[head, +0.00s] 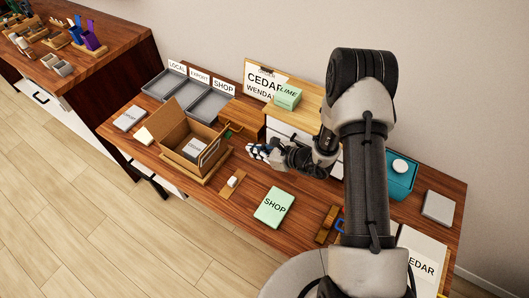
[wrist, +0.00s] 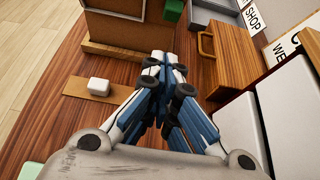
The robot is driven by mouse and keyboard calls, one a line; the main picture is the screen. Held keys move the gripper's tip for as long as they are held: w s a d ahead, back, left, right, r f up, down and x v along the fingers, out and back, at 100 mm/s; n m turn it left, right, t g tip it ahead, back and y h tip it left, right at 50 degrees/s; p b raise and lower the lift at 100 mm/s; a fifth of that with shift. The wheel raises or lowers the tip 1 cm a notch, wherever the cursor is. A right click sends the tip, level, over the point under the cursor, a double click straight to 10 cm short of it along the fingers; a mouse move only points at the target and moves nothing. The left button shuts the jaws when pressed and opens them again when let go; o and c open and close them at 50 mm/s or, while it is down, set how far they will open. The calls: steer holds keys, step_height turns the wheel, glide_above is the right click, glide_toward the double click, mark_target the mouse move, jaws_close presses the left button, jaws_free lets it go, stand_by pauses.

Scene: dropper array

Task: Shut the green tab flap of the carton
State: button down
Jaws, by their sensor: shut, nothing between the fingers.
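The open brown carton (head: 205,165) stands on a wooden base on the table, left of my gripper. A tall flap (head: 168,121) stands up on its left side, and a pale box (head: 193,147) lies inside. A green tab (head: 229,134) sticks out at the carton's right side, flap open. In the wrist view, part of the carton (wrist: 113,28) shows at the top, with the green tab (wrist: 172,11) beside it. My gripper (head: 252,151) is shut and empty, to the right of the carton and apart from it; its closed fingertips show in the wrist view (wrist: 164,60).
A white piece on a wooden strip (head: 233,182) and a green SHOP box (head: 274,207) lie in front. Grey trays (head: 208,106) stand behind the carton. A wooden drawer unit (wrist: 222,55) is close to my gripper's right.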

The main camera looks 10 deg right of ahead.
steer(key=w+a, duration=0.4)
steer(key=a, duration=0.1)
steer(key=shift+b, duration=0.4)
